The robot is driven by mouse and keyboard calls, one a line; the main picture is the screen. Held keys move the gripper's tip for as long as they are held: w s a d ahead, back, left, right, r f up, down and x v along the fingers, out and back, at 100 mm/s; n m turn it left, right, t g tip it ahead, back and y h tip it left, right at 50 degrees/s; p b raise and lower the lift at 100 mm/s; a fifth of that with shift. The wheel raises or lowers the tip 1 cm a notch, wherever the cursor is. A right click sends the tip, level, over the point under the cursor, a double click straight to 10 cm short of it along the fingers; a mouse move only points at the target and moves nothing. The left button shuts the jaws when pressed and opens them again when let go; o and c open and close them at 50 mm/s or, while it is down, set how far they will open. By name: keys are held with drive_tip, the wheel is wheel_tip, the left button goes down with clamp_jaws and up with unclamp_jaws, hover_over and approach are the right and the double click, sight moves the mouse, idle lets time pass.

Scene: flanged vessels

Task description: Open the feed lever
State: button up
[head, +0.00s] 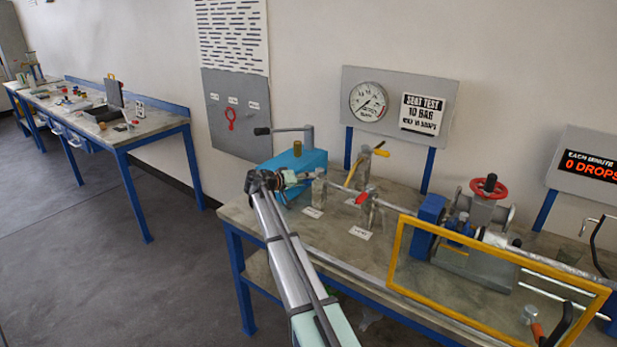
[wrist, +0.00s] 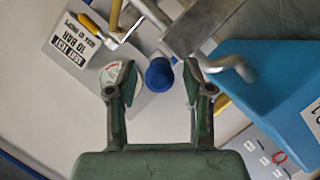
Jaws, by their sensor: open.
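My gripper (head: 296,179) is at the left end of the bench, beside the blue box (head: 303,166). In the wrist view my gripper (wrist: 159,68) is open. A round blue knob (wrist: 159,75) shows between its fingers, with no clear contact; it looks like a lever's end. A metal block (wrist: 198,28) is just beyond it. In the head view a metal valve body (head: 319,187) stands right of my gripper, with a label card (head: 313,212) in front. I cannot read the card, so which lever is the feed lever is unclear.
To the right are a yellow-handled lever (head: 381,153), a red-handled lever (head: 362,198) and a red handwheel (head: 489,187). A yellow frame (head: 398,256) stands at the bench front.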

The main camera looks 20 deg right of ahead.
drive_tip(key=shift+w+d+f, duration=0.15)
drive_tip(key=shift+d, duration=0.45)
clamp_jaws()
drive_tip(key=shift+a, duration=0.1)
